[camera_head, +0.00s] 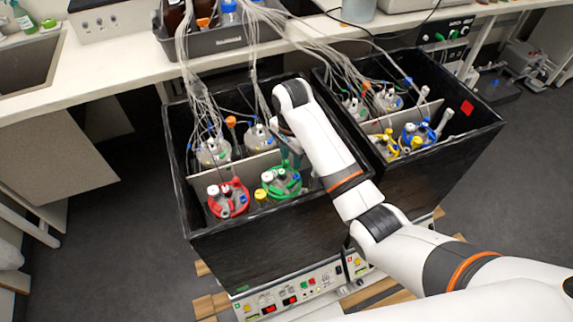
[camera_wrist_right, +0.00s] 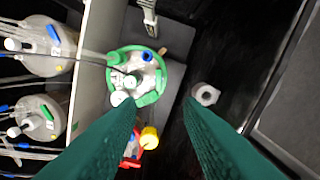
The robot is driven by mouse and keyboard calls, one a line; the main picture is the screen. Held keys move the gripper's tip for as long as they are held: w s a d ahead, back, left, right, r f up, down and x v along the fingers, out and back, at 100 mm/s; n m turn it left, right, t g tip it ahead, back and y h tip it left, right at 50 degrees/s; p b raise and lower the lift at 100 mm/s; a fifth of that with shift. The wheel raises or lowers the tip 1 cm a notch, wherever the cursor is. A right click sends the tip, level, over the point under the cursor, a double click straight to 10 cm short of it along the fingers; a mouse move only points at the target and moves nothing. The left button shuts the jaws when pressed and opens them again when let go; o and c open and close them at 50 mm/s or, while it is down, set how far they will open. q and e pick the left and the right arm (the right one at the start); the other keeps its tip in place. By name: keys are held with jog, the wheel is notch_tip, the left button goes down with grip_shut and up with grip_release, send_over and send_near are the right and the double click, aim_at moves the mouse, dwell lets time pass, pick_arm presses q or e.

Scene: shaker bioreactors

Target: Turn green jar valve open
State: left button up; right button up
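The green jar (camera_head: 282,184), with a green ring around its lid, stands in the front part of the left black box. It also shows in the right wrist view (camera_wrist_right: 152,92), with a blue cap, white ports and a thin dark tube on top. I cannot tell which fitting is the valve or how it is set. My right gripper (camera_wrist_right: 158,104) has two green fingers spread wide, with nothing between them. In the head view it is partly hidden by my right arm, just above and behind the green jar. My left gripper is not in view.
A red-ringed jar (camera_head: 228,199) stands left of the green jar, with a yellow cap (camera_head: 261,196) between them. Clear-lidded jars (camera_head: 213,152) with cables stand behind a grey divider (camera_head: 250,168). The right black box (camera_head: 480,125) holds yellow and blue jars.

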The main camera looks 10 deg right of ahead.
aim_at(290, 184)
notch_tip(290, 184, down, 4)
jog(key=shift+s+r, duration=0.1)
notch_tip(290, 184, down, 6)
jog(key=shift+f, duration=0.9)
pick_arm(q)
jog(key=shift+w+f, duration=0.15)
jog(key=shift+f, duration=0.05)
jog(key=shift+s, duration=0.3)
pick_arm(e)
grip_shut()
